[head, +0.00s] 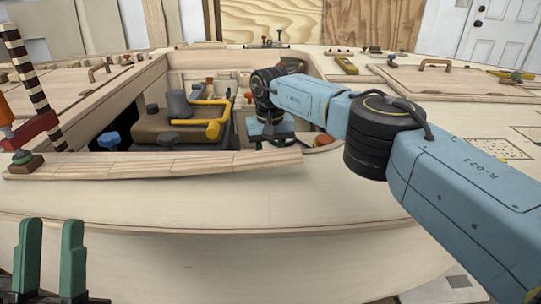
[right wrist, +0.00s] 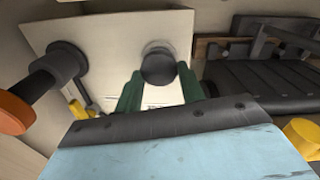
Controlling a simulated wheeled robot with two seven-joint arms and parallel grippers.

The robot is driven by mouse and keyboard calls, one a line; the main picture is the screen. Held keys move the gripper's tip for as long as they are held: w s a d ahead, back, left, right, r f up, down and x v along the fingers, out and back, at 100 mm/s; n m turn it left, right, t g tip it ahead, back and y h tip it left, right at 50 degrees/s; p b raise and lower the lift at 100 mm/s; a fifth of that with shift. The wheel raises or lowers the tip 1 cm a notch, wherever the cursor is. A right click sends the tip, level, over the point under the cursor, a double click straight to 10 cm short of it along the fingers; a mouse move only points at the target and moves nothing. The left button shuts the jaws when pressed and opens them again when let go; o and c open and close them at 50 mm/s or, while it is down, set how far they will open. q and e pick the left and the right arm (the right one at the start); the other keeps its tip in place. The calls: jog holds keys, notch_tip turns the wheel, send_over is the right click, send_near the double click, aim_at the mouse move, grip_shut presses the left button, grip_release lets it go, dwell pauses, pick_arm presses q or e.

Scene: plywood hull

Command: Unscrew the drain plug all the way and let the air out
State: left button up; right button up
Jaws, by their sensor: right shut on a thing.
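The drain plug appears to be the dark round knob (right wrist: 158,66) in front of a pale panel (right wrist: 115,35) in the right wrist view. My right gripper (right wrist: 160,80) has its green fingers on either side of this knob and is shut on it. In the head view my right arm reaches down into the hull opening, and its fingers and the plug cannot be made out there. My left gripper (head: 50,225) is open and empty, low at the left in front of the hull. Whether air is coming out does not show.
The opening has a raised wooden rim (head: 160,163). Inside stands a dark engine block with a yellow pipe (head: 212,128). In the right wrist view a dark fitting with an orange end (right wrist: 15,112) is at the left. A hatch panel (head: 440,82) lies on the deck at right.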

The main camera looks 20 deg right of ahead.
jog(key=shift+s+a+f+n, duration=0.1)
jog(key=shift+f+n, duration=0.05)
jog(key=shift+n, duration=0.5)
jog(key=shift+f+n, duration=0.15)
jog(key=shift+n, duration=0.8)
jog(key=o, duration=1)
jog(key=shift+r, duration=0.1)
